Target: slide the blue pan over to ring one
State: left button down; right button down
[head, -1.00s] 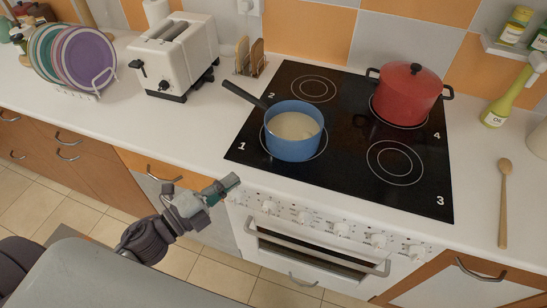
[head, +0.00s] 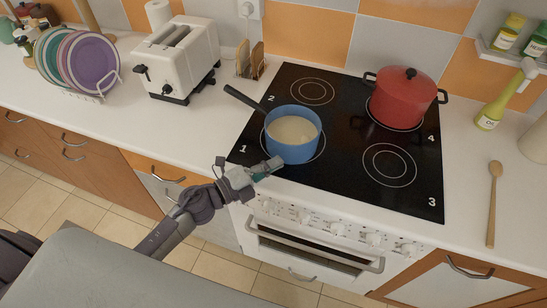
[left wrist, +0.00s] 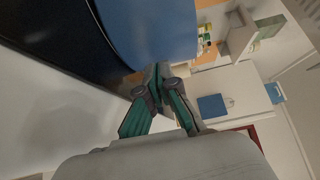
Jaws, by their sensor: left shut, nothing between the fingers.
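The blue pan (head: 291,148) with pale contents stands upright on ring one (head: 322,148), front left on the black hob (head: 345,188). The ring's line shows beside it. Its dark handle (head: 243,97) points to the back left. My left gripper (head: 274,164) is shut and empty, at the pan's front left side, low over the hob's front edge. In the left wrist view the shut fingertips (left wrist: 158,75) are close to the blue pan wall (left wrist: 150,28); I cannot tell whether they touch. My right gripper is out of view.
A red lidded pot (head: 402,100) stands on ring four. Ring two (head: 312,91) and ring three (head: 389,165) are bare. A white toaster (head: 178,62) and a plate rack (head: 85,92) stand to the left. A wooden spoon (head: 492,205) lies on the right counter.

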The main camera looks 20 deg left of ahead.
aim_at(277, 153)
pick_arm(q)
jog(key=shift+w+a, duration=0.1)
jog(key=shift+w, duration=0.3)
jog(key=shift+w+a, duration=0.15)
jog(key=shift+w, duration=1.45)
jog(key=shift+s, duration=0.15)
